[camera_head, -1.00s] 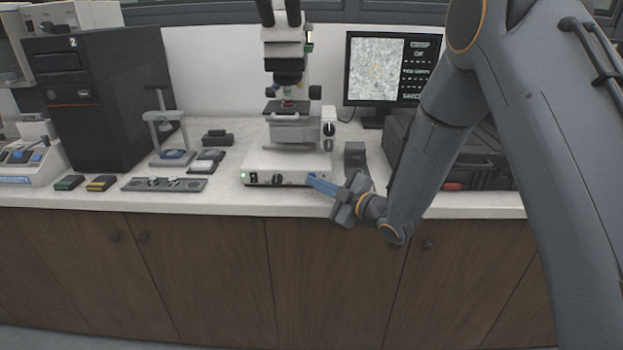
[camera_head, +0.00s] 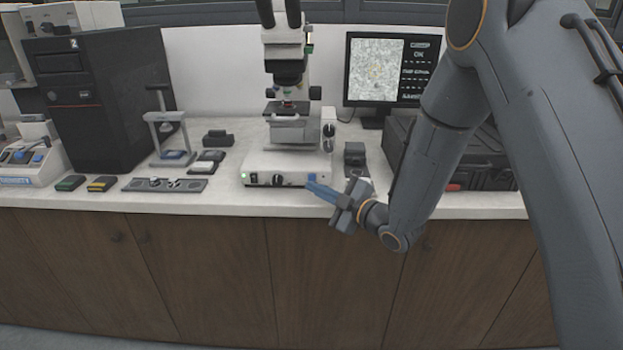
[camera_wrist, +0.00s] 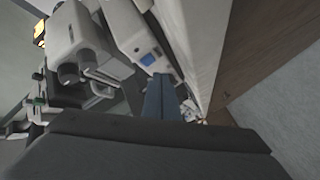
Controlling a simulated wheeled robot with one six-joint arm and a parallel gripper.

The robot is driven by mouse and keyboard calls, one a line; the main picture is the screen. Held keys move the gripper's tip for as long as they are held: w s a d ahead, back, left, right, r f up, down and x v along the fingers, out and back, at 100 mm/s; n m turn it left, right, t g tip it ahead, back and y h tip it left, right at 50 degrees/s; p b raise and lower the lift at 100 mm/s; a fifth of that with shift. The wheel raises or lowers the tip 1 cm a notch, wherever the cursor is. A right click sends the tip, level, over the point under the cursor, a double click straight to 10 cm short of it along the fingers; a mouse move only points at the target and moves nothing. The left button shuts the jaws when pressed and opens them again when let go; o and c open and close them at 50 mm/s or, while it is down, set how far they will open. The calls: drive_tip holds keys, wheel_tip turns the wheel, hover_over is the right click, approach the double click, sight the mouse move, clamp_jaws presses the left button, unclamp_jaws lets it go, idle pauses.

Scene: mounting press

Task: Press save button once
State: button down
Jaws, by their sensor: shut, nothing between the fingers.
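The microscope (camera_head: 286,52) stands on the counter with a white base (camera_head: 262,168). A blue button (camera_wrist: 148,59) shows on the end face of the base in the wrist view. In the head view, blue at the right of the front panel lies close by my fingertips, and I cannot clearly separate the button there. My gripper (camera_head: 311,186) has blue fingers, held together and empty, pointing at the right front of the base. In the wrist view the fingertips (camera_wrist: 161,77) are just short of the button, with a small gap apparent.
A monitor (camera_head: 412,68) stands behind on the right, with a dark case (camera_head: 455,150) before it. A small dark block (camera_head: 355,155) sits right of the base. A dark tray (camera_head: 165,185) and a black machine (camera_head: 95,100) are left.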

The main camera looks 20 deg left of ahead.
drive_tip(key=shift+s+d+p, duration=0.25)
drive_tip(key=shift+s, duration=0.8)
drive_tip(key=shift+s+d+p, duration=0.2)
drive_tip(key=shift+s+d, duration=0.05)
drive_tip(key=shift+s, duration=0.75)
drive_tip(key=shift+d, duration=0.1)
drive_tip(key=w+d+m+h, duration=0.1)
drive_tip(key=d+m+h, duration=1.1)
drive_tip(key=d, duration=1.2)
drive_tip(key=s+d+m+g+h, duration=0.3)
drive_tip(key=s+d+m, duration=0.3)
drive_tip(key=s+d, duration=0.35)
drive_tip(key=s+d+m+g, duration=0.2)
drive_tip(key=s+g, duration=0.3)
drive_tip(key=s, duration=0.9)
drive_tip(key=shift+s+r+m+g, duration=0.15)
drive_tip(key=shift+s+m+g, duration=0.2)
drive_tip(key=shift+m, duration=0.45)
drive_tip(key=shift+d, duration=0.1)
